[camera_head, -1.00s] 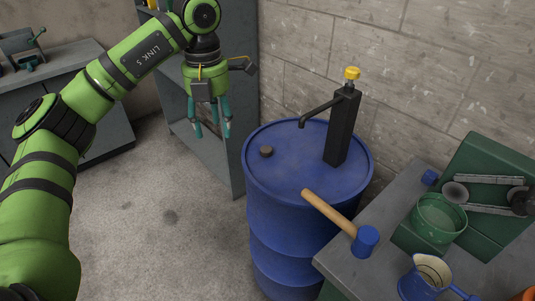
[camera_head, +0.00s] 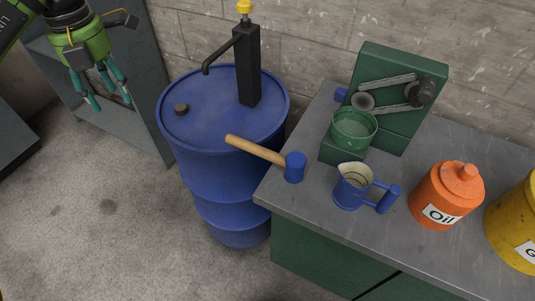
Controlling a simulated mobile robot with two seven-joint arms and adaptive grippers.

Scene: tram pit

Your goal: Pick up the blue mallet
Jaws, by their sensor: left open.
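The blue mallet (camera_head: 294,167) has a blue head and a light wooden handle. Its head is at the left corner of the grey workbench (camera_head: 315,221), and its handle sticks out to the left past the bench edge, over the blue drum in the picture. My left gripper (camera_head: 108,99) is at the upper left, with teal fingers pointing down, open and empty. It is well to the left of the mallet, beyond the drum. My right gripper is not in view.
The blue drum (camera_head: 203,118) with a black hand pump (camera_head: 247,65) stands between my left gripper and the mallet. A blue jug (camera_head: 350,194), a green machine (camera_head: 375,125) with a green bowl (camera_head: 337,132), an orange oil can (camera_head: 436,190) and a yellow can (camera_head: 515,225) crowd the bench.

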